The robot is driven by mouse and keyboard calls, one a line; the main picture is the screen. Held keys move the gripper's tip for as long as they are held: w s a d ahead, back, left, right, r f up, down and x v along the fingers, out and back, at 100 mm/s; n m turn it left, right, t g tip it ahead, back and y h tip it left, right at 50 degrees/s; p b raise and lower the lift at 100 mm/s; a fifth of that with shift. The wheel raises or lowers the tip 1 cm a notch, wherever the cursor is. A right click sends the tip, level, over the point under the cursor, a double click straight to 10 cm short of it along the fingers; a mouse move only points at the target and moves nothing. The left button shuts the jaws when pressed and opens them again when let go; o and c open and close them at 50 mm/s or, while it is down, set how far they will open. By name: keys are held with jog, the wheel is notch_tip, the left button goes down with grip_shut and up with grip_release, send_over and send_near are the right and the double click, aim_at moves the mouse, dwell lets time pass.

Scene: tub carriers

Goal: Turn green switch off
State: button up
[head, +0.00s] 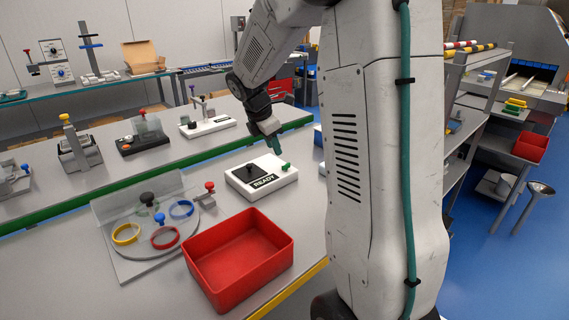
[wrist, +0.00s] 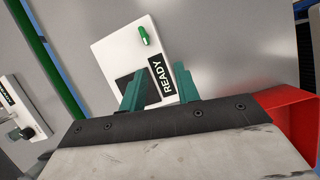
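The green switch (head: 286,167) is a small green lever at the right end of a white box (head: 262,187) on the bench. In the wrist view the green switch (wrist: 143,36) shows near the top middle, beyond my fingertips. The box carries a black READY label and a dark panel with a black knob (head: 249,169). My gripper (head: 277,143) is above the back of the box, apart from the switch. In the wrist view my gripper (wrist: 159,74) has its two teal fingers spread with nothing between them. The left finger partly hides the dark panel.
A red bin (head: 240,255) stands in front of the box. A round plate (head: 155,232) with coloured rings and a red-knobbed device (head: 207,194) are to the left. A white unit (head: 208,126) stands behind.

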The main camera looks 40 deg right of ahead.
jog(key=n, duration=0.2)
send_near(286, 167)
jog(key=x, duration=0.8)
jog(key=shift+w+d+f, duration=0.2)
jog(key=shift+w+d, duration=0.1)
grip_shut()
